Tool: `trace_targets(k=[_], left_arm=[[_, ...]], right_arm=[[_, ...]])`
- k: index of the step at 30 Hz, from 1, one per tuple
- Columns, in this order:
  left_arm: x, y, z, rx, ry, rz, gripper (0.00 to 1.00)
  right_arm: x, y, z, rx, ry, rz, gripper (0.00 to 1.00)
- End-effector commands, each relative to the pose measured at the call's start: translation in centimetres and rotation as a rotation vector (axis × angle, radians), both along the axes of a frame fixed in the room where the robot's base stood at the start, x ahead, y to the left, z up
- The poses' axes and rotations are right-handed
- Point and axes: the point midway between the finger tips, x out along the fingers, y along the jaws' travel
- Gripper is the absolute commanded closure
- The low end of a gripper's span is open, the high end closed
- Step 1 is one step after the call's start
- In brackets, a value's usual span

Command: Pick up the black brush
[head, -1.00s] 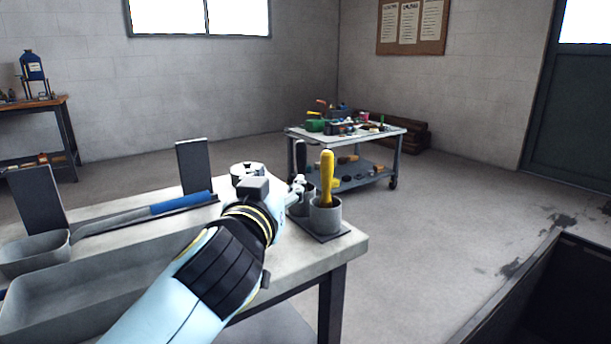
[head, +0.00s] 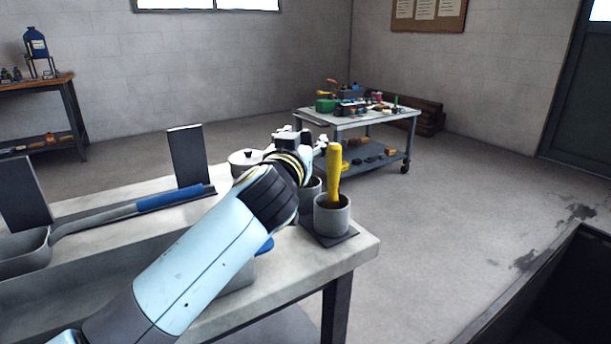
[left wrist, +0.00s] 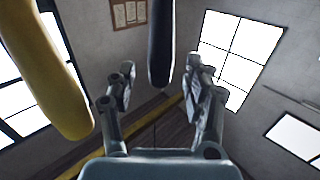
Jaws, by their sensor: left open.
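The black brush (left wrist: 160,45) shows in the left wrist view as a dark handle coming down from the top edge, between the two fingers of my left gripper (left wrist: 162,88). The fingers are open and stand apart on either side of its line. In the head view my left gripper (head: 312,146) is over the rear grey cup (head: 313,188) and hides the black handle. A yellow-handled brush (head: 333,172) stands upright in the front cup (head: 332,217). Its handle also fills the left of the left wrist view (left wrist: 45,65). My right gripper is not in view.
The cups stand at the right end of the workbench (head: 358,250). A blue-handled tool (head: 172,198) and a lidded pot (head: 243,160) are to the left. A trolley (head: 345,120) with many items stands beyond.

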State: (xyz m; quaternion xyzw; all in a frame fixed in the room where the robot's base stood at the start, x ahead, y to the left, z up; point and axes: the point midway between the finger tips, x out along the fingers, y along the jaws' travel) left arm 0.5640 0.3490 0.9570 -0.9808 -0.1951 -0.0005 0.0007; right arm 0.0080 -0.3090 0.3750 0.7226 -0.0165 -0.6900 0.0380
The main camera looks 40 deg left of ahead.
Motion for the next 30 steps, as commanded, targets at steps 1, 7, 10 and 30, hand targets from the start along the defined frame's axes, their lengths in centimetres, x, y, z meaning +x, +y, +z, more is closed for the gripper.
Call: trace_targets(k=[1,7,10,30], left_arm=[[0.7,0.3,0.1,0.0,-0.001,0.0,0.48],[1.8,0.8,0.0,-0.001,0.001,0.0,0.48],[1.8,0.7,-0.1,-0.002,0.001,0.0,0.48],[1.7,0.7,-0.1,-0.001,0.001,0.0,1.0]], right_arm=[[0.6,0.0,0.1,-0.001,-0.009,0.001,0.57],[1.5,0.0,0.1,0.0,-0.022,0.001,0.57],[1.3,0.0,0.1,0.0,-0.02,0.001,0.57],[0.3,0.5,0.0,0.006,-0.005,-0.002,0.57]])
